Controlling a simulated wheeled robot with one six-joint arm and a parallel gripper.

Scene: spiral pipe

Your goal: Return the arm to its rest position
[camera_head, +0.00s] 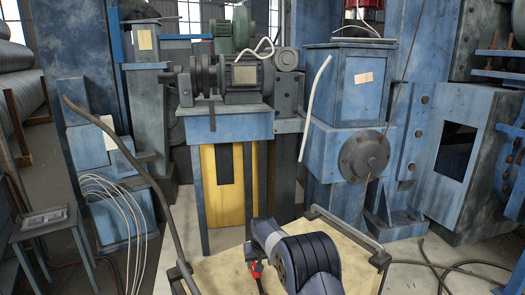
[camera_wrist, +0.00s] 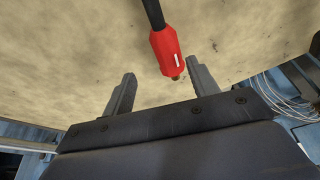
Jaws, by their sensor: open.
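My gripper (camera_wrist: 160,72) is open, with its two dark fingers spread apart in the wrist view. My fingers are not clear in that view.
A beige board with a dark raised rim (camera_head: 215,273) lies under my arm. A blue machine with a motor (camera_head: 245,75) stands behind it. A blue box with a round flange (camera_head: 364,156) is at right. A bent pipe (camera_head: 120,150) and a small table (camera_head: 45,220) stand left.

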